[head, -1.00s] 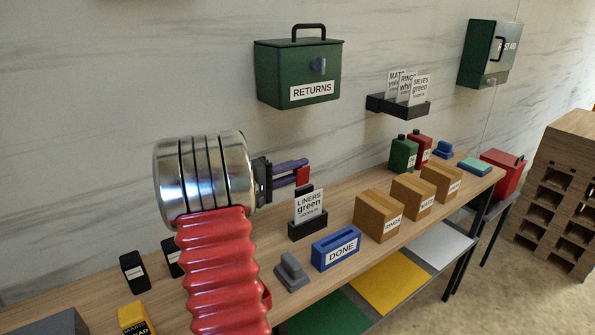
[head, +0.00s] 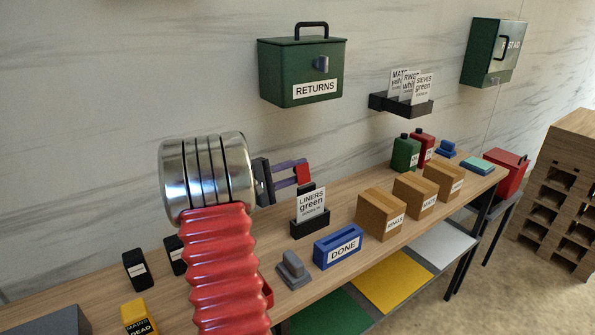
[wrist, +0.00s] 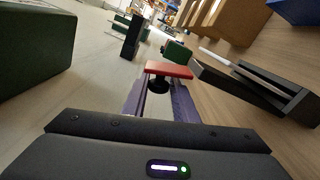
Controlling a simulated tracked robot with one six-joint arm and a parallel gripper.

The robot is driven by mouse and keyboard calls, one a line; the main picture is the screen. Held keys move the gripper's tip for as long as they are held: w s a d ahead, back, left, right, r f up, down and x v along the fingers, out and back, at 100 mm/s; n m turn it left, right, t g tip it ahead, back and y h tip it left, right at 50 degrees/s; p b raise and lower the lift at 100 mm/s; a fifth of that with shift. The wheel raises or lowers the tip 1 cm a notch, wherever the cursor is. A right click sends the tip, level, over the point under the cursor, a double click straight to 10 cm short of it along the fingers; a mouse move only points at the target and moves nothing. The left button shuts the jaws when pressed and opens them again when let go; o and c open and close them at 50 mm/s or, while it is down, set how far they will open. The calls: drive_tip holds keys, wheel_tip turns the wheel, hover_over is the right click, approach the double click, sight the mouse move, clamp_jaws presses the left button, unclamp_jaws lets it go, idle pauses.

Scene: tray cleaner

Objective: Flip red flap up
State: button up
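A small red plate (head: 303,174), which may be the red flap, is at the fingertips of my gripper (head: 298,173) in the head view. In the wrist view the red plate (wrist: 168,70) lies across the far end of my two purple fingers (wrist: 159,95). A dark round knob (wrist: 158,85) on its near side sits between the fingers. I cannot tell whether the fingers press on the knob. The gripper points right, above the bench, just behind and above the black LINERS card holder (head: 309,225). The red plate's mounting is hidden.
The LINERS holder (wrist: 255,92) is close on the right in the wrist view. The green RETURNS box (head: 300,75) hangs on the wall above. A blue DONE box (head: 338,246), a grey block (head: 293,270) and cardboard boxes (head: 380,215) stand on the bench.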

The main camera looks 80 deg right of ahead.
drive_tip(key=o, duration=0.4)
drive_tip(key=shift+w, duration=0.1)
drive_tip(key=v, duration=1.3)
drive_tip(key=shift+w+a+f, duration=0.1)
drive_tip(key=shift+w+a, duration=0.15)
drive_tip(key=shift+a, duration=0.05)
idle(0.3)
